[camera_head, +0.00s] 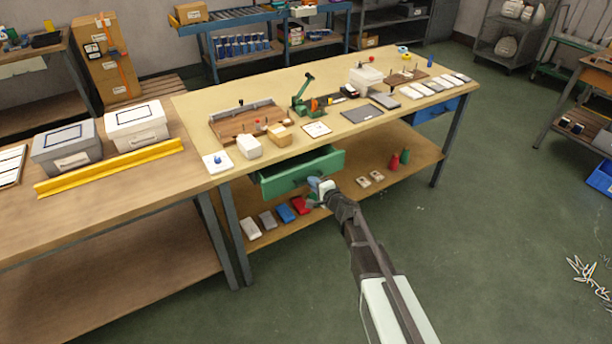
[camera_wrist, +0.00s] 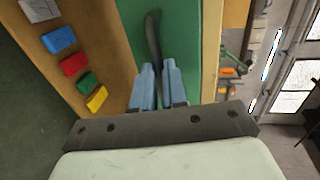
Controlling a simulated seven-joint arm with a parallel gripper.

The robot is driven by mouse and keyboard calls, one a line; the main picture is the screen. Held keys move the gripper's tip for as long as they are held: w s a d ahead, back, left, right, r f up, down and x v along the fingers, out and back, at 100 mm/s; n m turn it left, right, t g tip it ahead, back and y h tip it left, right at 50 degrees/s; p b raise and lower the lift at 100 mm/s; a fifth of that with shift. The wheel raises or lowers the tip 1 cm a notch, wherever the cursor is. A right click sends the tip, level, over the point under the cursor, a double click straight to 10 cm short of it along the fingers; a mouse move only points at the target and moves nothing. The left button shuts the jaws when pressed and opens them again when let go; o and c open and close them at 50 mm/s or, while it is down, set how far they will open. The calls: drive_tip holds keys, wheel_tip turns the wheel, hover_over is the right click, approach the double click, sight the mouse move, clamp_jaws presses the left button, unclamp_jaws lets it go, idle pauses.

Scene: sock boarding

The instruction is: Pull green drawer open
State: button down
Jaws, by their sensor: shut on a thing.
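The green drawer (camera_head: 298,171) is under the front of the workbench and stands partly pulled out, its top edge and some of its inside visible in the head view. Its green front fills the middle of the wrist view (camera_wrist: 188,40). A dark curved handle (camera_wrist: 153,38) is on that front. My gripper (camera_head: 324,188) is at the drawer front in the head view. In the wrist view my gripper's blue fingers (camera_wrist: 158,72) are shut on the lower end of the handle. The fingertips partly hide the grasped part of the handle.
The workbench top (camera_head: 350,140) holds several boxes, tools and a green device (camera_head: 301,100). The lower shelf (camera_head: 340,200) carries coloured blocks and small bottles. A blue drawer (camera_head: 436,108) is at the bench's right end.

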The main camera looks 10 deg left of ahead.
drive_tip(key=f+v, duration=0.2)
drive_tip(key=v, duration=0.8)
drive_tip(key=shift+s+d, duration=0.45)
drive_tip(key=c, duration=1.2)
unclamp_jaws()
drive_tip(key=shift+o, duration=0.2)
drive_tip(key=v, duration=1.2)
drive_tip(key=shift+f, duration=0.1)
